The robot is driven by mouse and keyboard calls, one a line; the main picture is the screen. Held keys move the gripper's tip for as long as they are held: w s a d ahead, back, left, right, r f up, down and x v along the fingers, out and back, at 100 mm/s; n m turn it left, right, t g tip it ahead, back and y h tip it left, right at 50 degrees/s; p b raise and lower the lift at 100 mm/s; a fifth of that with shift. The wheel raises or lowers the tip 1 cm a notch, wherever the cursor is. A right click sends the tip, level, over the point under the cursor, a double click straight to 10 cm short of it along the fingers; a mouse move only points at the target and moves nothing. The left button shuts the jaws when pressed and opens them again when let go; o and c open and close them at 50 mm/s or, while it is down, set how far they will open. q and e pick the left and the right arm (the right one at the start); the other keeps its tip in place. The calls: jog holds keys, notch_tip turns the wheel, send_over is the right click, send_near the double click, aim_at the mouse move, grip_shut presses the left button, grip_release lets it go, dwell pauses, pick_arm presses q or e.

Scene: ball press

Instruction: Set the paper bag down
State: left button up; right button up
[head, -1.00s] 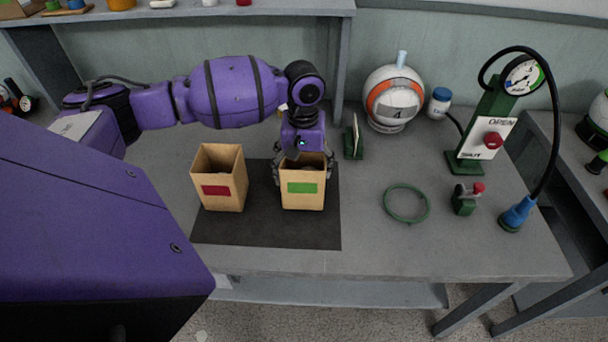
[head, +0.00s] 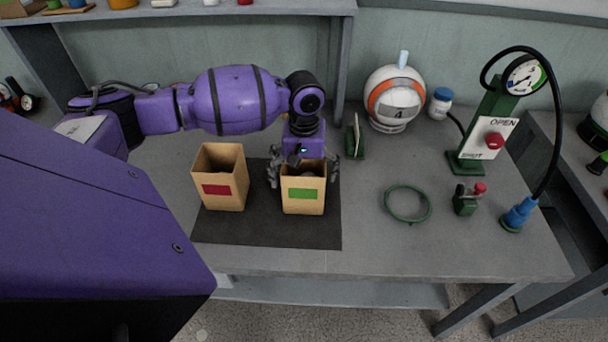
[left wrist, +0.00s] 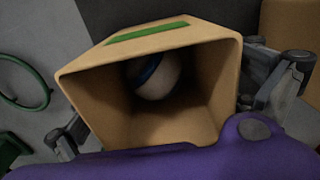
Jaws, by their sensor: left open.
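The paper bag with a green label (head: 304,201) stands upright on the dark mat (head: 262,231), on its right part. My left gripper (head: 304,172) is over the bag from behind, its fingers spread open, one at each side of the bag's top. In the left wrist view the bag's open mouth (left wrist: 205,112) faces the camera, with a round white and blue object (left wrist: 157,75) inside. A gripper finger (left wrist: 280,80) shows beside the bag there. A second paper bag with a red label (head: 220,185) stands on the mat to the left. My right gripper is not in view.
A green ring (head: 407,203) and a small green valve block with a red knob (head: 467,200) lie to the right. Behind are a small green stand (head: 355,140), a striped ball (head: 393,98) and a gauge post (head: 485,135). The table front is clear.

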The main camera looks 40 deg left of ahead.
pick_arm(q)
jog(key=shift+r, duration=0.15)
notch_tip(320, 180, up, 12)
jog(key=shift+p, duration=0.45)
dwell(0.4)
